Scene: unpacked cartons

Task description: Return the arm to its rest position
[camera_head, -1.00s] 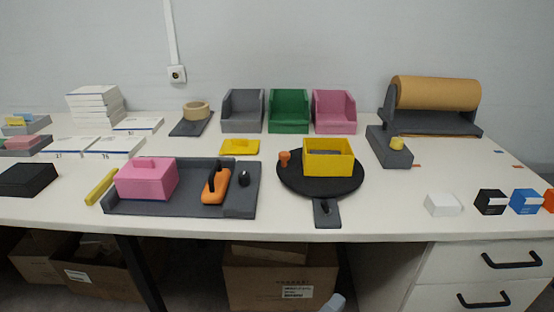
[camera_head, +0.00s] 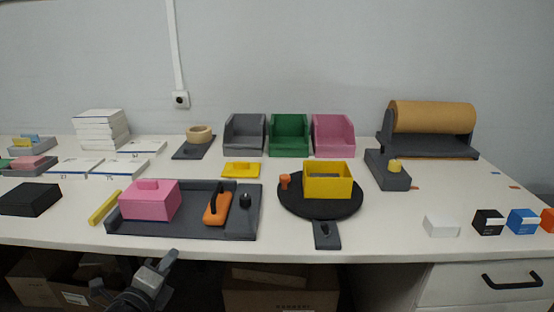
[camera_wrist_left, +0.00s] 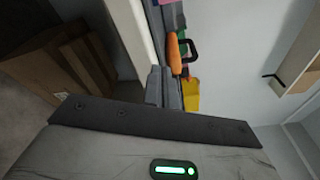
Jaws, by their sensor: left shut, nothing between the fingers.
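My left gripper (camera_head: 168,261) is at the lower left of the head view, in front of the table's front edge and below the tabletop. It is shut and empty. In the left wrist view its grey fingers (camera_wrist_left: 164,88) are together, with the table edge beyond them. My right gripper is not in view. The white table (camera_head: 390,228) spans the head view. The grey tray (camera_head: 185,227) nearest the left gripper carries a pink box (camera_head: 150,204) and an orange-handled tool (camera_head: 217,207).
A black turntable (camera_head: 320,208) holds a yellow bin (camera_head: 328,183). Grey, green and pink bins stand at the back. Small boxes, including a white one (camera_head: 441,226), sit front right. A drawer unit (camera_head: 480,283) and cardboard cartons (camera_head: 275,292) are under the table.

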